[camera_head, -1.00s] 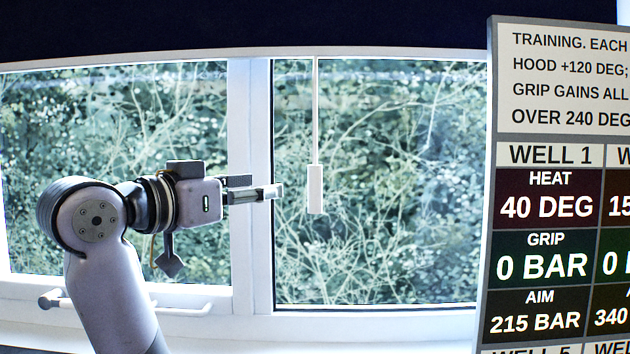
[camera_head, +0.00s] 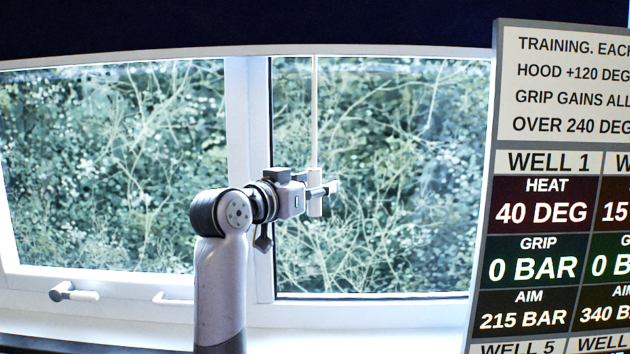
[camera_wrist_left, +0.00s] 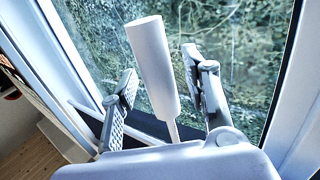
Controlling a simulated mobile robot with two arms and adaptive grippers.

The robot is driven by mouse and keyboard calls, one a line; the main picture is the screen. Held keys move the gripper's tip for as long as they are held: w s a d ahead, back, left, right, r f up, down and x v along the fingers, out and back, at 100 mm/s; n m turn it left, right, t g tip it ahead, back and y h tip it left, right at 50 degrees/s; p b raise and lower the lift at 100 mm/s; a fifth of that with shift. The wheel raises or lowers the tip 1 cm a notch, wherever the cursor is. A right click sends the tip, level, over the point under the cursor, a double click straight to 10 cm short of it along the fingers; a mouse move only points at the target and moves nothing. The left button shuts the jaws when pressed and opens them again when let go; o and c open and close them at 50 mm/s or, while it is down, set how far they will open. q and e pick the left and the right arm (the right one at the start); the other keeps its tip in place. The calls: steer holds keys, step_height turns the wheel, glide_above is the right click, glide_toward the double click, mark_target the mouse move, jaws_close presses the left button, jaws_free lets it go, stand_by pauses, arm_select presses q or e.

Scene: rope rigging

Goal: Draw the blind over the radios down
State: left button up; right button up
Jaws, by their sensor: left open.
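The dark blind (camera_head: 250,22) shows as a band across the top of the window in the head view. A thin white cord (camera_head: 315,110) hangs in front of the right pane and ends in a white pull handle (camera_head: 315,207). My left gripper (camera_head: 326,190) is at the handle and partly covers it. In the left wrist view, the handle (camera_wrist_left: 153,65) stands between the two open fingers of the left gripper (camera_wrist_left: 165,95), with gaps on both sides. The radios are not in view. My right gripper is not in view.
A board with text and numbers (camera_head: 545,185) stands at the right and covers part of the window. A white frame post (camera_head: 250,150) divides the panes. White window catches (camera_head: 72,293) sit along the lower frame, above the sill.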

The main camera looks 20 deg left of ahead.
arm_select(q)
steer(key=shift+c, duration=0.4)
jaws_close()
stand_by(0.5)
